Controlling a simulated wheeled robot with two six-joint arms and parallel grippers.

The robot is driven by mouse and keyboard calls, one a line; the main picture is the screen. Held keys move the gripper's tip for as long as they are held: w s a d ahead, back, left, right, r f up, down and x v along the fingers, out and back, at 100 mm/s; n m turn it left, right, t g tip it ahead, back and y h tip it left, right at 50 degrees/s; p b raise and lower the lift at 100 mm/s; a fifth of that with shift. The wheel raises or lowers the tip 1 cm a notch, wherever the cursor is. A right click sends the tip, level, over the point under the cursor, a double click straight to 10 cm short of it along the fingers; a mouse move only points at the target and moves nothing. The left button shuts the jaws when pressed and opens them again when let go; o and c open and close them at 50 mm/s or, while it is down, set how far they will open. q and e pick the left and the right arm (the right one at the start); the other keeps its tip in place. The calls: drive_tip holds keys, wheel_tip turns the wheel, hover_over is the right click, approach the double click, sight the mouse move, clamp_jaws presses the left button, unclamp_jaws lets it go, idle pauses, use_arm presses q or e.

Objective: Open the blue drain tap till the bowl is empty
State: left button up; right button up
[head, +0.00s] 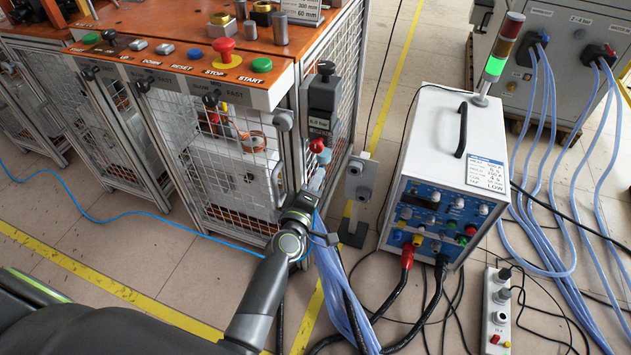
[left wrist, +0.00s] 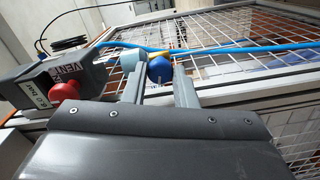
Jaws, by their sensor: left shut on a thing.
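The blue drain tap (left wrist: 159,70) is a small round blue knob with a yellow part above it in the left wrist view. My left gripper (left wrist: 158,82) has its two fingers on either side of the tap and is shut on it. A pale blue cylinder (left wrist: 130,59), which looks like the bowl, is just left of the tap, partly behind a finger. In the head view my left gripper (head: 306,198) is just below the pale bowl (head: 317,181) and hides the tap there. I cannot tell the liquid level. My right gripper is not in view.
A grey air unit (head: 322,97) with a red knob (head: 317,145) is above the bowl on the mesh-guarded machine (head: 215,150). A grey post (head: 358,190) stands close right of my gripper. A white power box (head: 440,175) and pale hoses are farther right.

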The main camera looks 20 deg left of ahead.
use_arm(q)
drive_tip(key=shift+n, duration=1.6)
drive_tip(key=o, duration=1)
